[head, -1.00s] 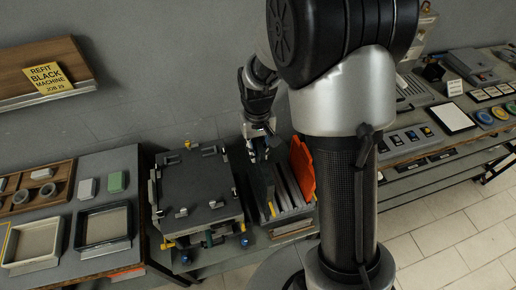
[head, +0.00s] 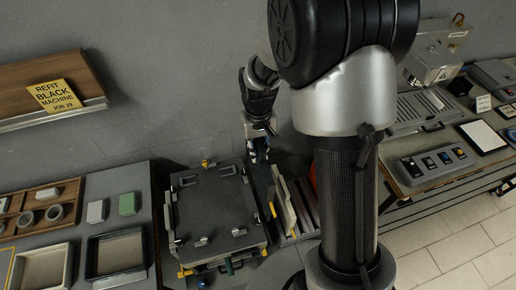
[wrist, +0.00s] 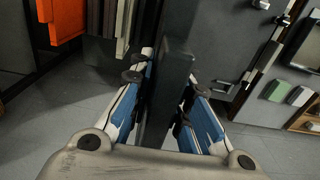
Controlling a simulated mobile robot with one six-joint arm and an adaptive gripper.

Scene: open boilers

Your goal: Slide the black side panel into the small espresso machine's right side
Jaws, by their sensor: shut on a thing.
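The small espresso machine (head: 215,215) is a dark, boxy unit with small grey handles on top, in the middle of the head view. Its dark top (wrist: 228,40) fills the right of the wrist view. My gripper (head: 260,152) is by the machine's back right edge. In the wrist view, my gripper (wrist: 168,108) has its blue-padded fingers shut on the black side panel (wrist: 172,75). The panel stands edge-on to the wrist camera, between the machine and the rack. Its lower end is hidden, and I cannot tell whether it touches the machine.
A rack of panels stands right of the machine, with a cream panel (head: 284,203) and an orange panel (wrist: 57,20). My arm hides part of it. Trays (head: 117,252) lie on the left bench. A button box (head: 436,163) is on the right bench.

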